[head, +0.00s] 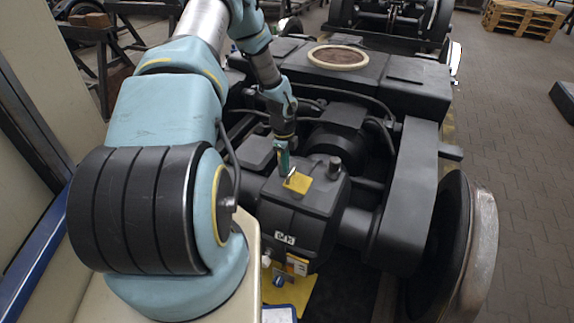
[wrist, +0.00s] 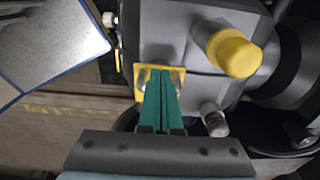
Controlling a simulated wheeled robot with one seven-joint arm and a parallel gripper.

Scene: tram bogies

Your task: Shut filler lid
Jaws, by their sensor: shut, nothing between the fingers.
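A small yellow square plate (head: 299,184), which looks like the filler lid or its seat, is on top of a dark grey gear housing (head: 300,215). In the wrist view the yellow plate (wrist: 139,82) has silver metal bits beside my fingertips. My gripper (head: 283,174) points down at the plate's left edge. In the wrist view its green fingers (wrist: 161,76) are together and empty, overlapping the plate. I cannot tell whether they touch it, or how far the lid is open. The fingers hide part of the plate.
A short dark knob (head: 335,166) stands right of the plate. The wrist view shows a yellow round cap (wrist: 237,55) on a stub. A large wheel (head: 462,250) and frame beam (head: 408,195) stand at right. The paved floor (head: 525,150) beyond is mostly clear.

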